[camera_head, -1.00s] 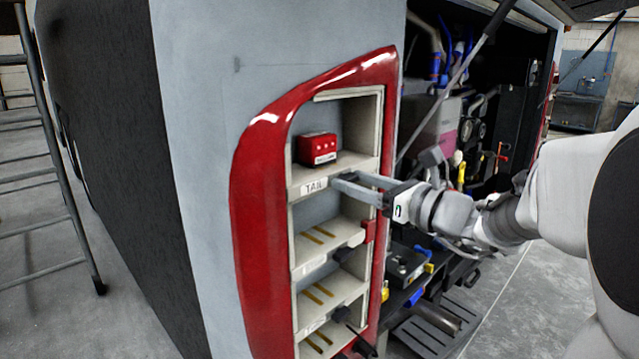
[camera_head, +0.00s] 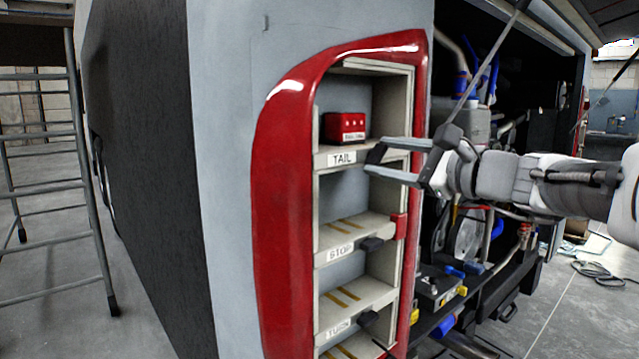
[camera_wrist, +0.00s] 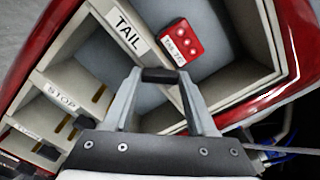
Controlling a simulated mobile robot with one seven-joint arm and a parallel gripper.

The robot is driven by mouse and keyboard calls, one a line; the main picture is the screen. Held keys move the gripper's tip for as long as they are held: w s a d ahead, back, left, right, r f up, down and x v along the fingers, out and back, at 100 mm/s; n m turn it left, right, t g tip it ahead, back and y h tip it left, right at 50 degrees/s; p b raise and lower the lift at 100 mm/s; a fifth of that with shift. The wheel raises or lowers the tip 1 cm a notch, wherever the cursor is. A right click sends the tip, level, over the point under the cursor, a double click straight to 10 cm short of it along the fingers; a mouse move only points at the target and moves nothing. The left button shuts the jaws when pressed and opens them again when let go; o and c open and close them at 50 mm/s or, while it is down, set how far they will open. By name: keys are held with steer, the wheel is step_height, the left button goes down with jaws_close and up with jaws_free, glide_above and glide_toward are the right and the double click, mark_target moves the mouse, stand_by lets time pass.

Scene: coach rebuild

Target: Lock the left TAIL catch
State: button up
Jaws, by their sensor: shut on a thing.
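The TAIL shelf (camera_head: 348,156) is the top one in the red-framed rack, with its label on the front edge. A red lamp block (camera_head: 345,127) sits upright on it, and it also shows in the wrist view (camera_wrist: 182,43). My gripper (camera_head: 373,160) is at the shelf's front edge, right of the TAIL label. Its fingers are shut on a small black catch lever (camera_wrist: 162,75), which spans between the fingertips in the wrist view. The catch's mount is hidden by the fingers. I cannot tell whether it is locked.
Below are the STOP shelf (camera_head: 341,252) and the TURN shelf (camera_head: 338,329), both empty, with dark levers at their front edges. A red tab (camera_head: 399,226) sticks out at the STOP shelf's right end. The open engine bay (camera_head: 500,130) lies right, behind my arm. A ladder (camera_head: 80,180) stands left.

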steer(key=n+b, duration=0.3)
steer(key=b, duration=0.1)
steer(key=n+b, duration=0.2)
steer(key=shift+f+n+b, duration=0.3)
steer(key=n+b, duration=0.2)
steer(key=b, duration=0.1)
steer(key=shift+r+n, duration=0.2)
steer(key=shift+n, duration=0.2)
steer(key=o, duration=1.4)
steer(key=shift+c, duration=0.2)
steer(key=shift+s+r, duration=0.1)
steer(key=p+v, duration=0.2)
steer(key=v, duration=1.5)
steer(key=shift+d, duration=0.1)
